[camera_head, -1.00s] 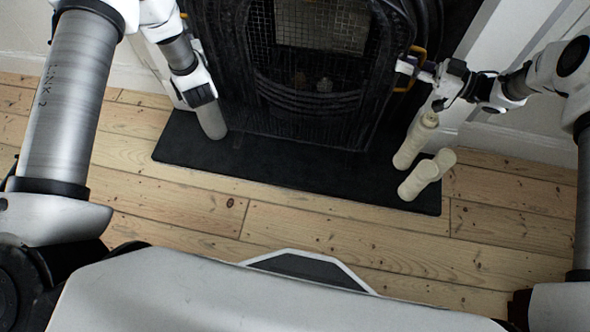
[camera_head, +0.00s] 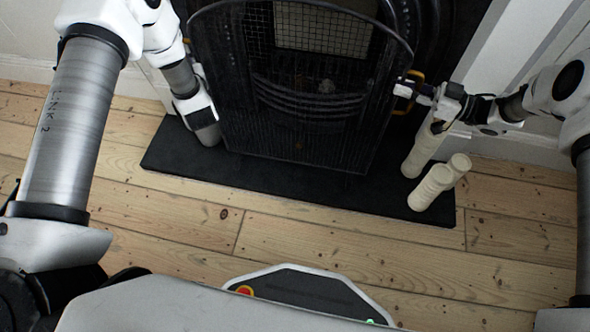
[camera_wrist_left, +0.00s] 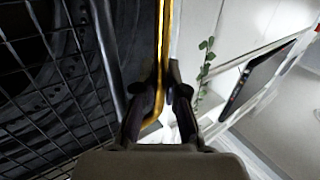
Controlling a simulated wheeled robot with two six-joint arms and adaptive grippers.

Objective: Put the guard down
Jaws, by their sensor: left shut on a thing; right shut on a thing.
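The guard (camera_head: 312,120) is a black mesh fireguard with an arched top, upright in front of the fireplace, its lower edge low over the dark hearth. I cannot tell whether it touches the hearth. My right gripper (camera_head: 408,90) is shut on the brass handle at the guard's right side. In the left wrist view my left gripper (camera_wrist_left: 166,88) is shut on the other brass handle (camera_wrist_left: 160,50), with the guard's mesh (camera_wrist_left: 50,90) to the left. In the head view the left fingers are hidden behind my wrist.
Cream pillar candles (camera_head: 433,188) stand at the hearth's right end, close to the guard and below my right gripper. The dark hearth slab (camera_head: 250,185) has bare room in front of the guard. Floorboards (camera_head: 330,240) are clear. A green trailing plant (camera_wrist_left: 205,65) hangs nearby.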

